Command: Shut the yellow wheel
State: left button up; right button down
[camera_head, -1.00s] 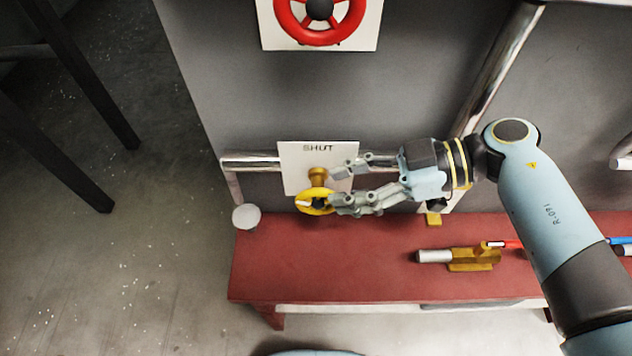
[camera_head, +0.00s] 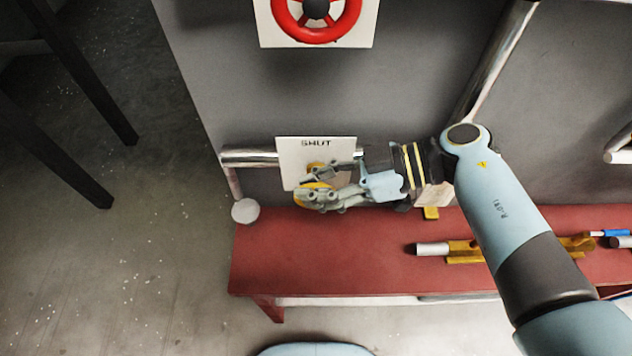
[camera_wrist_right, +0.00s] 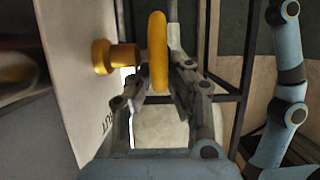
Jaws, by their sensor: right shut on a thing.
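The yellow wheel (camera_head: 313,188) sits on a short stem in front of a white plate (camera_head: 290,160) marked SHUT, fixed to the grey wall. In the head view my right gripper (camera_head: 312,185) covers most of the wheel. In the right wrist view the wheel (camera_wrist_right: 157,52) stands edge-on, with its brass-coloured stem (camera_wrist_right: 115,56) going into the plate. The right gripper's fingers (camera_wrist_right: 158,75) lie on both sides of the rim and are shut on it. My left gripper is in neither view.
A red wheel (camera_head: 351,22) on a white plate is higher on the wall. A red bench (camera_head: 330,255) below carries yellow and silver fittings (camera_head: 465,250). A chrome pipe (camera_head: 250,157) runs beside the SHUT plate.

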jog(key=shift+d+f+y+b, duration=0.2)
jog(key=shift+f+y+b, duration=0.05)
jog(key=shift+y+b, duration=0.6)
jog(key=shift+d+y+b, duration=0.15)
jog(key=shift+y+b, duration=0.35)
jog(key=shift+y, duration=0.05)
jog(key=shift+r, duration=0.25)
jog(key=c, duration=1.3)
grip_release()
